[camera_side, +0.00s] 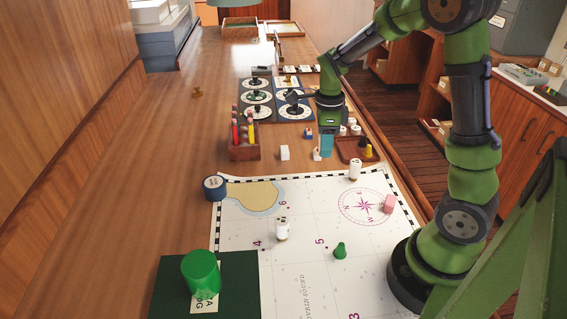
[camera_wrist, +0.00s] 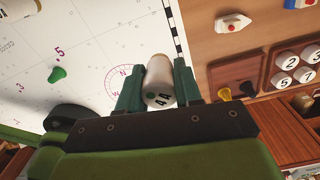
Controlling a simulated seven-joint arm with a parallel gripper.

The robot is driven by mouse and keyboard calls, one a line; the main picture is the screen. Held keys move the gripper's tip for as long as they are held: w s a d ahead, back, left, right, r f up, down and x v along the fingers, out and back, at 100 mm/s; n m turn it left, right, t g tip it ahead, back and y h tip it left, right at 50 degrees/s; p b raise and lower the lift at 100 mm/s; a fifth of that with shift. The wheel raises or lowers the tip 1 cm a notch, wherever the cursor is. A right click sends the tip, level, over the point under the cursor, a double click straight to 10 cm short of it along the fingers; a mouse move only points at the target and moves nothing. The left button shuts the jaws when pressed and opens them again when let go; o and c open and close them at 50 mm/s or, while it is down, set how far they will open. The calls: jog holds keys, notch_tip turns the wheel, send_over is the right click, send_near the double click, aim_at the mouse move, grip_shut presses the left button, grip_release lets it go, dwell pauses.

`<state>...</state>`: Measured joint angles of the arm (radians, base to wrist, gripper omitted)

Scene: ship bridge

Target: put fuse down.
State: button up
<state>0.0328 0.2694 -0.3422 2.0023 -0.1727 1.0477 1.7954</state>
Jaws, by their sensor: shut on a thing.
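A white cylindrical fuse (camera_wrist: 158,76) with a "4A" label and a green dot sits between the two teal fingers of my gripper (camera_wrist: 157,88) in the wrist view. The fingers touch it on both sides. In the side view my gripper (camera_side: 326,148) points down over the far part of the table, left of the small brown tray.
The brown tray (camera_side: 346,145) holds pawns. The table's left side is mostly clear.

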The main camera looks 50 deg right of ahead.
jog(key=w+a+n, duration=0.2)
jog(key=a+n, duration=0.2)
jog(key=a, duration=0.5)
jog(key=w+a+n, duration=0.2)
jog(key=a+n, duration=0.2)
jog(key=a, duration=0.6)
send_over(214, 181)
jog(key=shift+a+f+n, duration=0.1)
jog(key=shift+f+n, duration=0.2)
jog(key=shift+f, duration=0.5)
jog(key=shift+s+f, duration=0.1)
jog(key=shift+f, duration=1.6)
jog(key=shift+f, duration=0.15)
jog(key=o, duration=1)
jog(key=shift+o, duration=0.2)
